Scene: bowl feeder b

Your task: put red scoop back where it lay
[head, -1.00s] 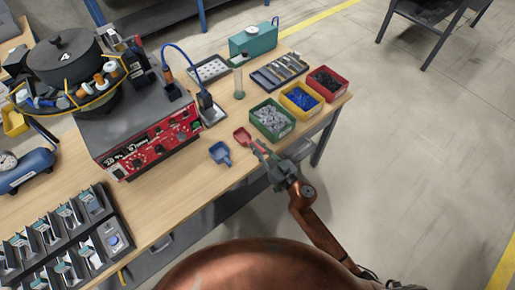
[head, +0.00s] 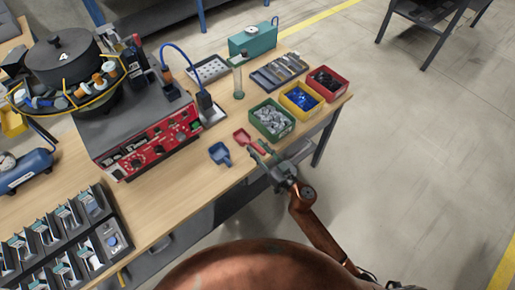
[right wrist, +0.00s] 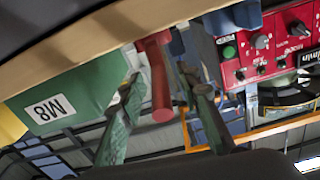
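The red scoop (head: 242,136) lies on the wooden table near its front edge, with its handle pointing toward my right gripper. My right gripper (head: 262,153) is at the table edge, around the handle end. In the right wrist view the scoop's red handle (right wrist: 160,90) stands between the two fingers of the right gripper (right wrist: 158,108), with a gap visible on each side, so the fingers are open. My left gripper is not in view.
A blue scoop (head: 220,153) lies just left of the red one. A green bin (head: 272,136), labelled M8 in the right wrist view (right wrist: 75,95), stands close behind the gripper. Yellow (head: 301,113) and red bins (head: 328,95) stand beyond it. The red-fronted feeder (head: 150,150) stands left.

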